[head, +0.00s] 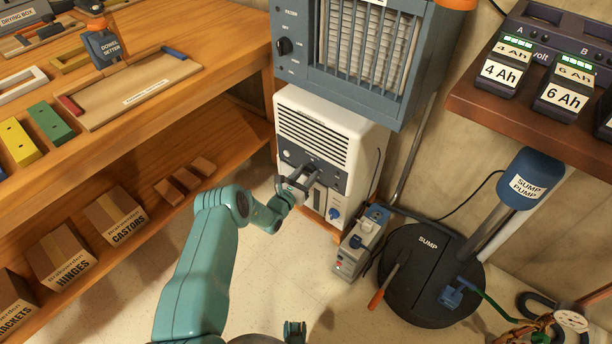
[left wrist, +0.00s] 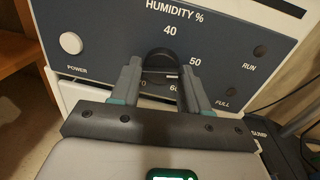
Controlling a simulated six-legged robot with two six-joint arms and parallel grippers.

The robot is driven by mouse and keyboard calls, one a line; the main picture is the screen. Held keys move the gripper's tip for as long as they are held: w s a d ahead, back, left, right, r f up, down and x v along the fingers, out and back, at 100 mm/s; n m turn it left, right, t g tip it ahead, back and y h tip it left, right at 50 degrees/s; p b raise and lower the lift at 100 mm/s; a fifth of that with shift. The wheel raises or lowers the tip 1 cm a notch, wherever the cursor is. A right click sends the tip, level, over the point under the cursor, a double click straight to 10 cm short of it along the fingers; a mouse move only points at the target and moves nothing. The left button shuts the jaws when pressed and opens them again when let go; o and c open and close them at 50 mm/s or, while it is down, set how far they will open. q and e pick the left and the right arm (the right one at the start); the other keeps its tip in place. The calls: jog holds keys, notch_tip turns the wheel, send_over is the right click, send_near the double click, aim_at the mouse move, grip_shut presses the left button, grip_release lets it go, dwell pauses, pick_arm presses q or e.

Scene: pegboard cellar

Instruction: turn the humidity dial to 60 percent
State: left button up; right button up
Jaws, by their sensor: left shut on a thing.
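The 60 and 70 marks below are partly covered by my gripper. The black humidity dial (left wrist: 161,54) sits between my fingers, and its pointer cannot be made out. My left gripper (head: 312,174) is at the panel, shut on the dial; its two fingers (left wrist: 161,70) flank it in the left wrist view.
A wooden bench (head: 200,90) is at the left. Bare floor (head: 265,260) lies in front.

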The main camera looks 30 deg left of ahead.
pick_arm(q)
jog(key=m+b, duration=0.1)
jog(key=m, duration=0.5)
jog(key=m+h+b, duration=0.1)
jog(key=m, duration=0.6)
jog(key=shift+f+t+b, duration=0.2)
jog(key=shift+t+b, duration=0.1)
jog(key=shift+t, duration=0.1)
jog(key=o, duration=1)
jog(key=shift+a, duration=0.1)
jog(key=shift+r, duration=0.1)
